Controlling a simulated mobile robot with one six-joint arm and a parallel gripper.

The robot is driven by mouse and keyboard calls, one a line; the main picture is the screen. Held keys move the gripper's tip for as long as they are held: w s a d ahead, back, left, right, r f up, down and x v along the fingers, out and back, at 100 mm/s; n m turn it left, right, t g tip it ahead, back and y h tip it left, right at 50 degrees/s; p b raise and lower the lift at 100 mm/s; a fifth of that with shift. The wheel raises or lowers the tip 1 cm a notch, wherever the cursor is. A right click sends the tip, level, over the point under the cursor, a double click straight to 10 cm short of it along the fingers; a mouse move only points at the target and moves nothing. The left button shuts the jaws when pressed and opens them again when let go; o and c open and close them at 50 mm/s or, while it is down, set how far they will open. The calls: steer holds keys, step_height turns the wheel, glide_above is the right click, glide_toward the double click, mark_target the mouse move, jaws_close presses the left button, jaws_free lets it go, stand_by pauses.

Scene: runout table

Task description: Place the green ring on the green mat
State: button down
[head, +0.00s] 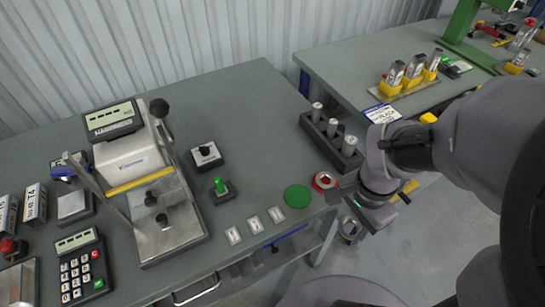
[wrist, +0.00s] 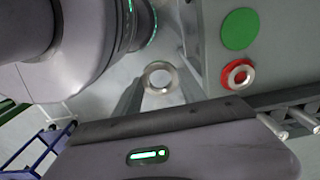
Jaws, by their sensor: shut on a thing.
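The green mat (head: 297,196) is a flat round disc near the front edge of the grey bench. It also shows bare at the upper right of the wrist view (wrist: 240,29). My gripper (head: 350,227) is beyond the bench's front corner, to the right of the mat. In the wrist view a silver ring (wrist: 158,91) sits between its dark fingers, apart from the bench. I take it for the green ring, though no green shows on it. The fingers' contact with it is hard to make out.
White cards (head: 255,224) lie left of the mat. A green-handled block (head: 221,190) stands further left.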

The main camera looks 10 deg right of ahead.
steer(key=shift+w+a+r+p, duration=0.1)
steer(key=shift+w+r+p, duration=0.2)
steer(key=shift+p, duration=0.7)
steer(key=p, duration=0.2)
glide_above(298, 196)
step_height(298, 196, down, 2)
steer(key=shift+w+f, duration=0.1)
steer(key=shift+f, duration=0.05)
step_height(298, 196, down, 4)
steer(key=shift+r+b, duration=0.2)
steer(key=shift+b, duration=0.45)
steer(key=shift+r, duration=0.1)
steer(key=c, duration=0.7)
jaws_free()
steer(key=shift+o, duration=0.2)
